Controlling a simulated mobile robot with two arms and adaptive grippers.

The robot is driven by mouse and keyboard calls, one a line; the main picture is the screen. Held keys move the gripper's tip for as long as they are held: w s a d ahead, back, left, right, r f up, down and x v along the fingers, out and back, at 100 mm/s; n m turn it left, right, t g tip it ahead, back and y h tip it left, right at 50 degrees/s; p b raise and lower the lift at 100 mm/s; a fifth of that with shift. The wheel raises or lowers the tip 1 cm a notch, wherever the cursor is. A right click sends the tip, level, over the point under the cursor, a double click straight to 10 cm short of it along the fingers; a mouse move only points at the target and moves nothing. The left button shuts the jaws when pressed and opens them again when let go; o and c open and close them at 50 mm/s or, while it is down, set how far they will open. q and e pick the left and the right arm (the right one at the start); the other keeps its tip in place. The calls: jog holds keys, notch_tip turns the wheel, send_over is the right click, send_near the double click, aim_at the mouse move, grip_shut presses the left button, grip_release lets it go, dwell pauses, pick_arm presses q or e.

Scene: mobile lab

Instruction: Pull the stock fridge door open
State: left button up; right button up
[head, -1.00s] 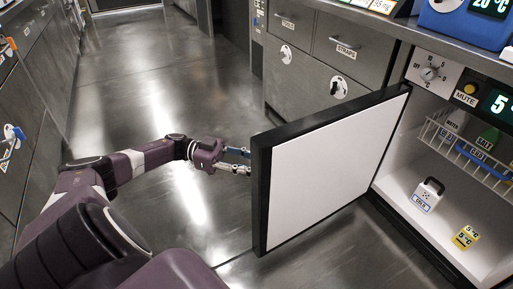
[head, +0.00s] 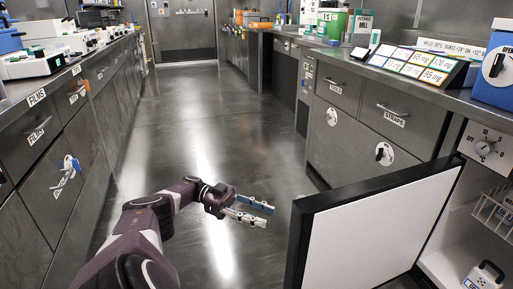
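The stock fridge door (head: 375,235) stands swung wide open at the lower right, its white inner panel facing me and its dark frame around it. The fridge interior (head: 462,235) shows at the right edge. My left gripper (head: 268,215) is to the left of the door's free edge, with a gap of floor between them. Its two fingers are apart with nothing between them. The door's outer face and handle are hidden. My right gripper is not in view.
A wire basket (head: 494,212) and a white container (head: 484,276) are inside. Drawers line both sides of the aisle. The floor (head: 205,120) down the middle is clear.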

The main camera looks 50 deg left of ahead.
pick_arm(q)
jog(key=shift+v, duration=0.75)
jog(key=shift+s, duration=0.1)
